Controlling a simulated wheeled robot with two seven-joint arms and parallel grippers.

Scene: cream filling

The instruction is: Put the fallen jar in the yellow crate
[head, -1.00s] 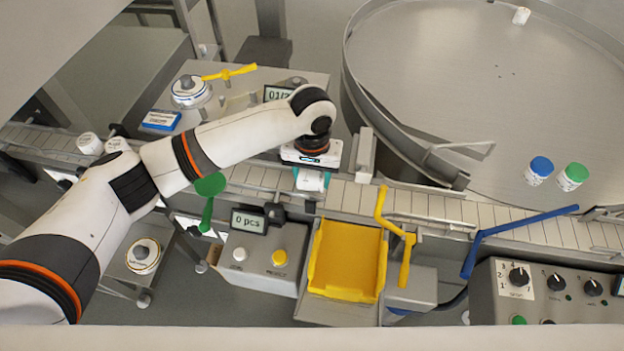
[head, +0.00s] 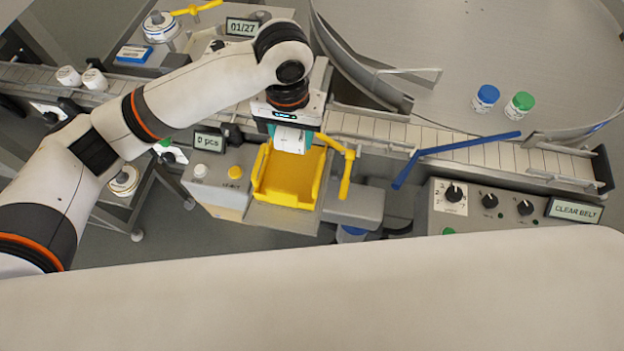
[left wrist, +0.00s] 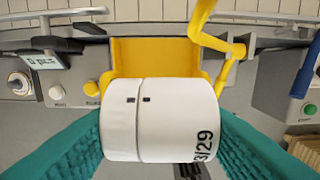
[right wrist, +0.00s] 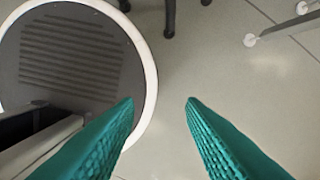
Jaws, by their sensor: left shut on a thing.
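My left gripper (head: 290,138) is shut on a white jar (head: 289,140), which also shows large and sideways between the teal fingers in the left wrist view (left wrist: 155,120). The jar carries black print ending in 29. The yellow crate (head: 285,190) stands below the belt. The held jar is over the crate's far part in the head view, and in the left wrist view it covers part of the crate (left wrist: 155,57). My right gripper (right wrist: 160,103) is open and empty, with its fingers apart above the floor. It is not in the head view.
A yellow bent bar (head: 345,165) stands just right of the crate. A control box with a "0 pcs" display (head: 208,142) is at its left. Blue-lidded (head: 486,97) and green-lidded (head: 519,104) jars stand on the round table. Two white jars (head: 82,78) are on the belt at left.

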